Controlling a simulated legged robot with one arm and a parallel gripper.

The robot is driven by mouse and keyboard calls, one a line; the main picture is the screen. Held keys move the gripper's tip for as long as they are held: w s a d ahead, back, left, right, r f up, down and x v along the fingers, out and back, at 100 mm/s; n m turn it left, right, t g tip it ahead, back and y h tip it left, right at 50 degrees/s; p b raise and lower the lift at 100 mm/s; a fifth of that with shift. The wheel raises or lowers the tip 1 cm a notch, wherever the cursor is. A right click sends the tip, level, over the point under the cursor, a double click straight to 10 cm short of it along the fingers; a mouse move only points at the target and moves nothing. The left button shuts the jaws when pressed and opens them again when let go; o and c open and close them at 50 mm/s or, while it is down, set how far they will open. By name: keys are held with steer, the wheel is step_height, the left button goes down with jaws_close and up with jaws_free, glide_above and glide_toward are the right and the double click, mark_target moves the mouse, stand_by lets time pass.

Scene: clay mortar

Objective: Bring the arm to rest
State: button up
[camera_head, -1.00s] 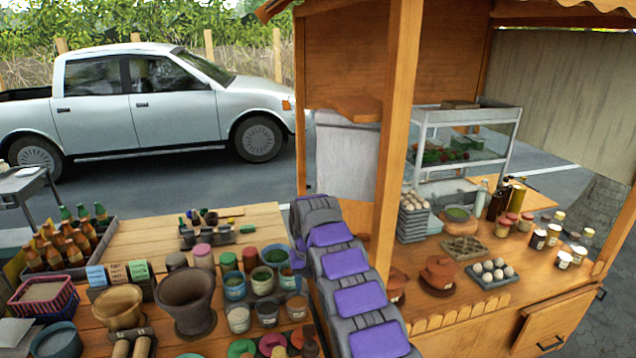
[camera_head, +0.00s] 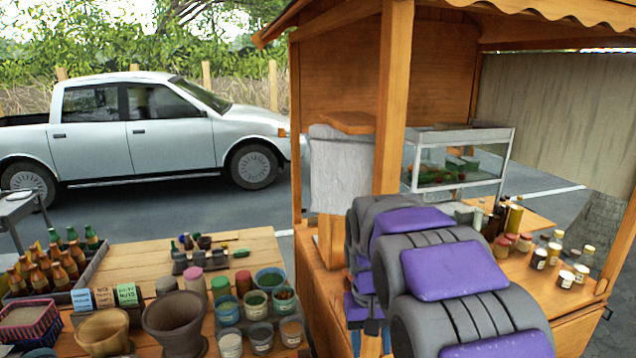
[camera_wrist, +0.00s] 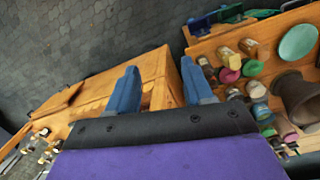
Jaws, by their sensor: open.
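The left table holds a wooden bowl (camera_head: 103,332), bottles (camera_head: 44,270) and several small pots (camera_head: 257,305). The stall's wooden post (camera_head: 393,100) stands close behind my arm. A glass case (camera_head: 457,160) and jars (camera_head: 553,255) are on the stall counter. Grey paving (camera_wrist: 90,40) is clear.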

steer(key=s+d+f+b, duration=0.1)
steer(key=s+f, duration=0.1)
steer(key=s, duration=0.8)
steer(key=s+d+f+b, duration=0.1)
steer(key=s+f+b, duration=0.1)
steer(key=s, duration=0.9)
steer(key=s+d+f+b, duration=0.1)
steer(key=s+f, duration=0.3)
steer(key=s, duration=0.6)
steer(key=shift+s+d+f+m+g+y, duration=0.2)
steer(key=shift+s+d+m+g+y, duration=0.1)
steer(key=shift+d+g, duration=0.1)
steer(key=shift+o, duration=0.3)
